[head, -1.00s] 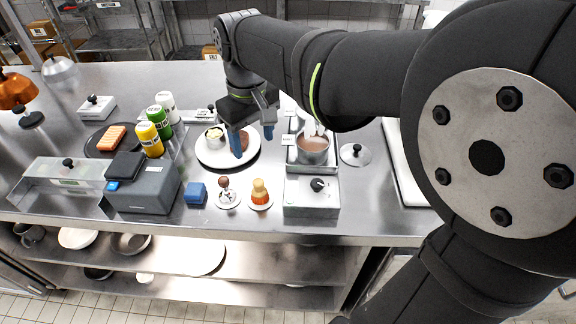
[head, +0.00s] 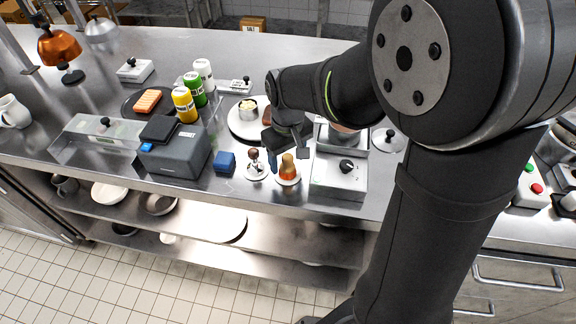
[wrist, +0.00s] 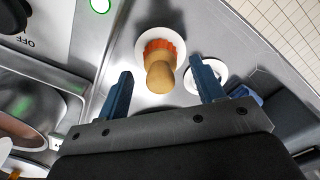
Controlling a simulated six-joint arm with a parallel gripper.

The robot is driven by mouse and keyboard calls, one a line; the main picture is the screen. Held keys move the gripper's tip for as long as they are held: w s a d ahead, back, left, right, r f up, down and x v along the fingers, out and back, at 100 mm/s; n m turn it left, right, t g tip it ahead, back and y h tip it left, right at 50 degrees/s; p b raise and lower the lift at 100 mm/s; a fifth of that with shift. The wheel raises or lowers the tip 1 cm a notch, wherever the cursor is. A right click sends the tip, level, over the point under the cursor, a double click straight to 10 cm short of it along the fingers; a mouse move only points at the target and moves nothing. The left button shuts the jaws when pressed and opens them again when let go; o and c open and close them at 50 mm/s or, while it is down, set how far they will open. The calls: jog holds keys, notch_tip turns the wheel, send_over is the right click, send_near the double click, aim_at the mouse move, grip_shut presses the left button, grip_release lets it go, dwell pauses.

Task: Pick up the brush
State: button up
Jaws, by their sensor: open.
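The brush (head: 288,167) has a tan rounded handle and an orange ribbed base. It stands upright on a small white saucer (head: 297,180) near the counter's front edge. In the wrist view the brush (wrist: 160,72) shows from above, between and ahead of the two blue fingers. My gripper (wrist: 161,90) is open and empty. In the head view my gripper (head: 288,160) hangs just above and around the brush's handle, and I cannot tell whether a finger touches it.
A tamper-like tool (head: 254,158) stands on another white saucer just left of the brush. A blue block (head: 225,162) and a grey machine (head: 178,154) lie further left. A metal box with a black knob (head: 338,178) stands close on the right.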

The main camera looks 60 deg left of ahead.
aim_at(292, 157)
jog(key=shift+f, duration=0.95)
jog(key=shift+c, duration=0.4)
jog(key=c, duration=1)
jog(key=shift+r, duration=0.1)
jog(key=shift+r, duration=0.5)
jog(key=r, duration=0.3)
jog(key=shift+w+d+r, duration=0.4)
jog(key=w+d+r, duration=0.6)
jog(key=w+d, duration=0.1)
jog(key=d, duration=0.1)
